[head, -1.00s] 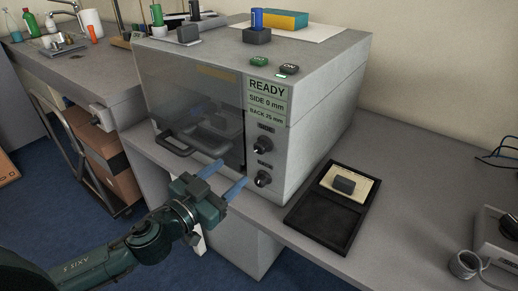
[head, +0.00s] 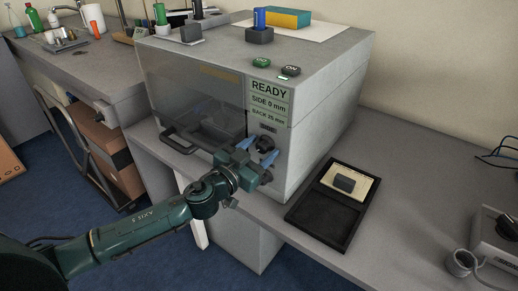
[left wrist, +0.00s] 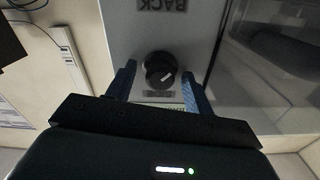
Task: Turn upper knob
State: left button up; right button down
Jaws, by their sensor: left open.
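The upper knob (head: 265,143) is a dark round knob on the front panel of the grey machine, under the display. My left gripper (head: 257,151) is in front of it, open, with one blue finger on each side of the knob. In the left wrist view the knob (left wrist: 160,70) lies between the two open fingertips (left wrist: 159,80), and I cannot tell whether they touch it. The wrist picture is upside down, with the BACK label (left wrist: 161,5) beyond the knob. The lower knob (head: 266,177) is mostly hidden behind my gripper. My right gripper is not in view.
The display (head: 268,99) reads READY, SIDE 0 mm, BACK 25 mm. A door handle (head: 178,142) sticks out left of my gripper. A black tray (head: 318,225) with a small dark block (head: 344,183) lies right of the machine.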

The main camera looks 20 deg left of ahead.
pick_arm(q)
jog(key=c, duration=1)
jog(key=shift+o, duration=0.2)
